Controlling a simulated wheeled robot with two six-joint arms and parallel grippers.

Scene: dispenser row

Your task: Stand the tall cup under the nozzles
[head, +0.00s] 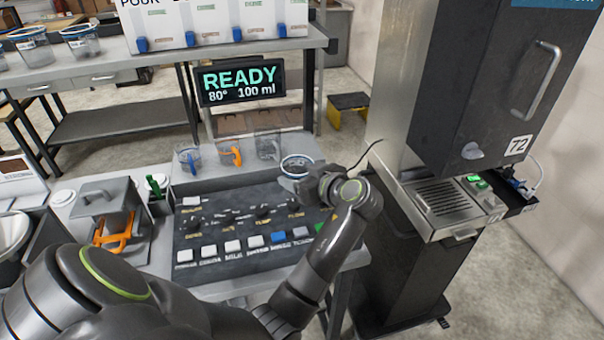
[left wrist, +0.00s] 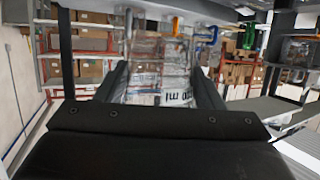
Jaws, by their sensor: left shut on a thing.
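A clear cup (head: 297,163) with a round rim is at the far right end of the panel. I cannot tell whether it touches the bench. My left gripper (head: 308,186) is at its near right side and shut on it. In the left wrist view, the clear wall of the cup (left wrist: 160,78) with upside-down print is between the two dark fingers (left wrist: 160,90). To the right stands a tall dark dispenser (head: 490,90) with a pale nozzle (head: 472,151) under its upper body. Below it is a slotted drip tray (head: 448,196), bare. My right gripper is out of view.
A blue-handled cup (head: 188,158), an orange-handled cup (head: 230,153) and a clear container (head: 268,146) stand behind the button panel (head: 190,226). A READY display (head: 240,82) stands behind them. A floor gap separates bench and dispenser. A cable hangs near the dispenser's left side.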

